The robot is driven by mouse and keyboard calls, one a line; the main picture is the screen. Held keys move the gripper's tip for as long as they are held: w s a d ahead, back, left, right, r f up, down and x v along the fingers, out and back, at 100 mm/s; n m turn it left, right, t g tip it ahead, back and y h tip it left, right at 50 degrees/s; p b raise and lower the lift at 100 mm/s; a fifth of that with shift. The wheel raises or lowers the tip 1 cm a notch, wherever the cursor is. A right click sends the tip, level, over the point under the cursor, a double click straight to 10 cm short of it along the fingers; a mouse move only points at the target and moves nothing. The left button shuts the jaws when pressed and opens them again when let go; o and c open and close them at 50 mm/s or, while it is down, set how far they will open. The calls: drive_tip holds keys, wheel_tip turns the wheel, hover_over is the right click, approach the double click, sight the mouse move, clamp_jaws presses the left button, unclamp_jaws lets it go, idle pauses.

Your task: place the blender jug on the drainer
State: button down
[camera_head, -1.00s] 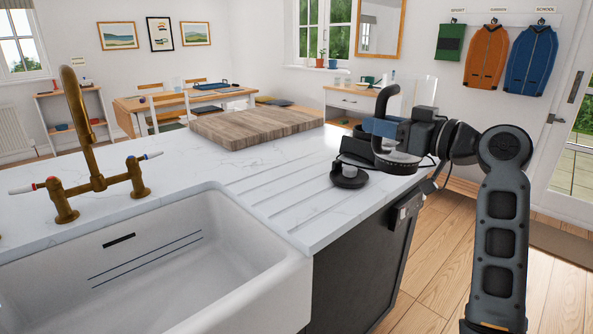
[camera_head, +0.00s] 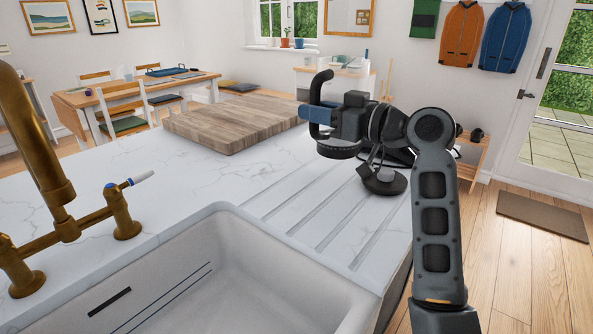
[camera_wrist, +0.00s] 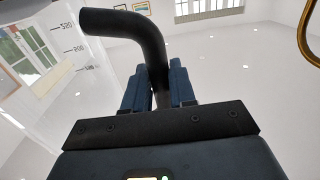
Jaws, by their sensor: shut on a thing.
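The blender jug has a black handle (camera_head: 320,86) and a dark ring-shaped base (camera_head: 338,151); its clear body hardly shows in the head view. In the wrist view the clear wall with measuring marks (camera_wrist: 82,48) is at left. My gripper (camera_head: 312,115) is shut on the handle, and its blue fingers (camera_wrist: 158,86) close around it in the wrist view. The jug is held roughly upright above the counter, near the far end of the drainer (camera_head: 312,215), which is a set of grooves cut into the white worktop beside the sink. The jug appears clear of the surface.
A black round object (camera_head: 383,181) stands at the drainer's right end, close below my wrist. A thick wooden board (camera_head: 235,122) lies behind, to the left. The white sink (camera_head: 240,270) and brass tap (camera_head: 40,165) are in front left. The grooves left of the black object are clear.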

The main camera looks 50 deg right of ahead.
drive_tip(key=w+a+f+p, duration=0.1)
drive_tip(key=w+a+f, duration=0.1)
drive_tip(key=a+f, duration=0.6)
drive_tip(key=shift+a+f, duration=0.4)
drive_tip(key=shift+f, duration=0.35)
drive_tip(key=c, duration=0.9)
unclamp_jaws()
drive_tip(key=s+b, duration=0.2)
drive_tip(key=s, duration=1)
drive_tip(key=shift+d+b, duration=0.3)
drive_tip(key=shift+d, duration=0.1)
